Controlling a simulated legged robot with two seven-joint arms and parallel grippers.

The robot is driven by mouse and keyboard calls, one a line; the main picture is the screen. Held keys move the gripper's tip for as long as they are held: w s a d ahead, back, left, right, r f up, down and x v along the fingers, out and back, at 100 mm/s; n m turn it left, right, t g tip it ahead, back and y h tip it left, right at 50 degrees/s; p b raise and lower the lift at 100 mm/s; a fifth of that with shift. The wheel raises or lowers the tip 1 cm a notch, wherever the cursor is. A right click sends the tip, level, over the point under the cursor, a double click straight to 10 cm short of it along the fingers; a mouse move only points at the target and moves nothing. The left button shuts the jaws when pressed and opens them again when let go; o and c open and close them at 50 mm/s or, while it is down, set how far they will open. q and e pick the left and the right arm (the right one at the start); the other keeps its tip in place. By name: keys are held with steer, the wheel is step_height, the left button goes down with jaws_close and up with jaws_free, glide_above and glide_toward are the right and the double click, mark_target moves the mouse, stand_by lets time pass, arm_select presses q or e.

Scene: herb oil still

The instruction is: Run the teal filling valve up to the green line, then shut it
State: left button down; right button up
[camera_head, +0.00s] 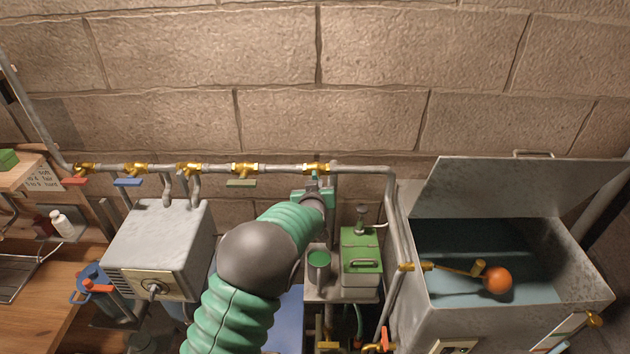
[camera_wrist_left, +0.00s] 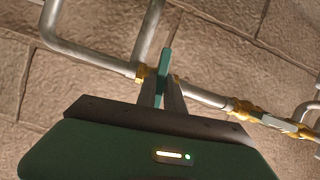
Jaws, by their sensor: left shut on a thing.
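The teal valve handle (camera_wrist_left: 165,66) sits between the fingers of my left gripper (camera_wrist_left: 163,88) in the left wrist view. The fingers are shut on it. In the head view my left gripper (camera_head: 315,183) is at the right-hand brass valve body (camera_head: 316,168) on the wall pipe and mostly covers the handle. Whether the valve is open or shut is not clear. An open metal tank (camera_head: 425,322) on the right holds bluish water (camera_head: 450,262) with an orange float ball (camera_head: 497,280) on a brass arm. My right gripper is not in view.
Further valves with red (camera_head: 75,181), blue (camera_head: 128,182) and olive (camera_head: 241,183) handles line the pipe (camera_head: 217,168) to the left. A grey box (camera_head: 160,240) stands left of my arm. A green-topped container (camera_head: 361,245) and a green-topped cup (camera_head: 319,262) stand close right.

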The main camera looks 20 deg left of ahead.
arm_select(q)
steer(key=shift+s+d+f+m+y+p, duration=0.2)
steer(key=shift+f+m+y+p, duration=0.3)
steer(key=shift+m+p, duration=0.35)
steer(key=shift+f, duration=0.1)
steer(key=c, duration=1.6)
jaws_free()
steer(key=shift+w, duration=0.1)
steer(key=shift+o, duration=0.7)
steer(key=shift+w+r, duration=0.2)
